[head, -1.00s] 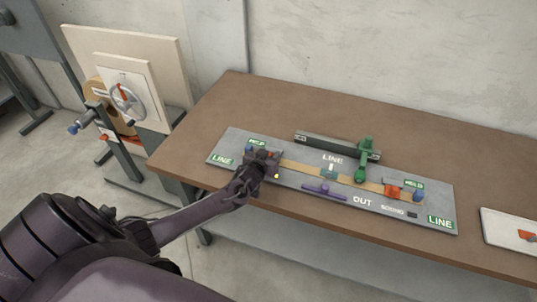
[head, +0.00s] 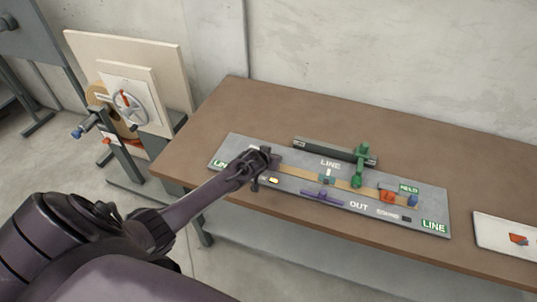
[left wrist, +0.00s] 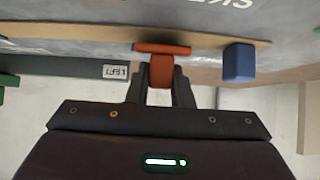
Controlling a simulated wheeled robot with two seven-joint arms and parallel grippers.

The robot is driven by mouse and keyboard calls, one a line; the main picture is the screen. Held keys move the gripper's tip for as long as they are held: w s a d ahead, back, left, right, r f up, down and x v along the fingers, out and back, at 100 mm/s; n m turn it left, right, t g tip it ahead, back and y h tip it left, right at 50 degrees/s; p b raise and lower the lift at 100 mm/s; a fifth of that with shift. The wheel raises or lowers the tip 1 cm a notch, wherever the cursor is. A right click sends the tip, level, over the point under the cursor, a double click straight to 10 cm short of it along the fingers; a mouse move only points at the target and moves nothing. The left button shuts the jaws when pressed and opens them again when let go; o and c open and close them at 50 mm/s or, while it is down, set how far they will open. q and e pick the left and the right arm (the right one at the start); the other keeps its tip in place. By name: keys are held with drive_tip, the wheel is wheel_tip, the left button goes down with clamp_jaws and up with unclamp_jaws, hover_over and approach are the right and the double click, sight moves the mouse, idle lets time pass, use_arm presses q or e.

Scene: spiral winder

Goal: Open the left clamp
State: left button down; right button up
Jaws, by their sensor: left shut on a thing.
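The left clamp's red-orange handle (left wrist: 162,70) sits between my left gripper's two fingers in the left wrist view, with a red crossbar (left wrist: 162,48) at the tan strip's edge. My left gripper (left wrist: 161,84) is shut on this handle. In the head view my left gripper (head: 268,157) is over the left end of the grey board (head: 300,197) and hides the left clamp. A blue block (left wrist: 239,63) stands right of the handle in the wrist view. My right gripper is not in view.
The tan strip (head: 298,170) runs along the board. The brown table (head: 235,107) is clear behind the board.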

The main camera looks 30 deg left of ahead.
use_arm(q)
drive_tip(key=shift+w+r+g+p, duration=0.3)
drive_tip(key=shift+w+r+g, duration=0.15)
drive_tip(key=shift+g, duration=0.45)
drive_tip(key=shift+w+a+f+g+h, duration=0.1)
drive_tip(key=shift+w+g+h, duration=0.2)
drive_tip(key=shift+g, duration=0.2)
drive_tip(key=shift+w+f+g+b, duration=0.1)
drive_tip(key=shift+w+g+b, duration=0.2)
drive_tip(key=shift+g+b, duration=0.5)
drive_tip(key=g+b, duration=0.1)
drive_tip(key=b, duration=0.2)
drive_tip(key=w+g+h+b, duration=0.1)
drive_tip(key=g+b, duration=0.1)
drive_tip(key=b, duration=0.1)
drive_tip(key=shift+w+a+f+g+b, duration=0.1)
drive_tip(key=shift+a+f+g+b, duration=0.1)
drive_tip(key=shift+g+b, duration=0.1)
drive_tip(key=shift+w+r+g+b, duration=0.1)
drive_tip(key=shift+r+g+b, duration=0.25)
drive_tip(key=shift+b, duration=0.5)
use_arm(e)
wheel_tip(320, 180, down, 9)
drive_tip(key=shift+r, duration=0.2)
use_arm(q)
drive_tip(key=shift+f, duration=0.1)
drive_tip(key=c, duration=1.3)
unclamp_jaws()
drive_tip(key=shift+a, duration=0.1)
